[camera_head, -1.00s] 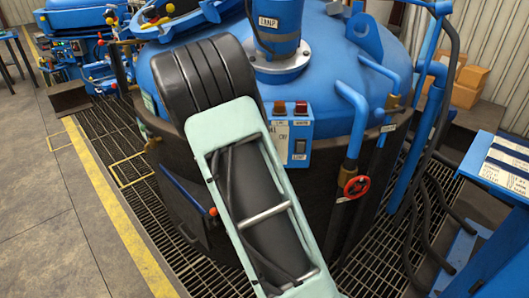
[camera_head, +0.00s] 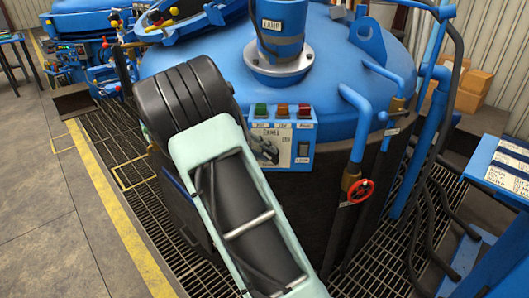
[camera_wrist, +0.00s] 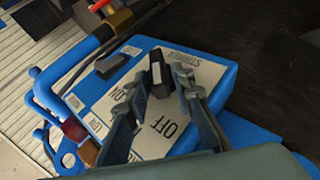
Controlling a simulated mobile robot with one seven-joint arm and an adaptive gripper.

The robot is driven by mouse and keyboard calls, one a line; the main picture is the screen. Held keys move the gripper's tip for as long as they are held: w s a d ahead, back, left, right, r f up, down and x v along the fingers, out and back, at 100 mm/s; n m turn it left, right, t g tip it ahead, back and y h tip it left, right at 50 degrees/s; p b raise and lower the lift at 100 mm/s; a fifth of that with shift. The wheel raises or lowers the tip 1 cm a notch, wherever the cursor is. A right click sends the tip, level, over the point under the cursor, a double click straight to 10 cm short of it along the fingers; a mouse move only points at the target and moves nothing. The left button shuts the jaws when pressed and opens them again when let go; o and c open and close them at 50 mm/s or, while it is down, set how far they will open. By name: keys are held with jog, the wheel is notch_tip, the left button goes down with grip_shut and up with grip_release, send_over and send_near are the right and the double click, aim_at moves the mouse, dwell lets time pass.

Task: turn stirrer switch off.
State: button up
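The panel sits on a blue control box (camera_wrist: 218,75), which also shows in the head view (camera_head: 307,127) on the furnace's side. In the head view my arm hides my gripper.
A second black switch (camera_wrist: 112,65) is beside the panel. Green, orange and red lamps (camera_head: 282,110) line the box top. Blue pipes and a red valve wheel (camera_head: 361,191) stand right of the box. A blue motor (camera_head: 279,28) is above. Grating (camera_head: 120,160) surrounds the furnace.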

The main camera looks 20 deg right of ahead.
jog(key=shift+o, duration=0.4)
jog(key=v, duration=1.2)
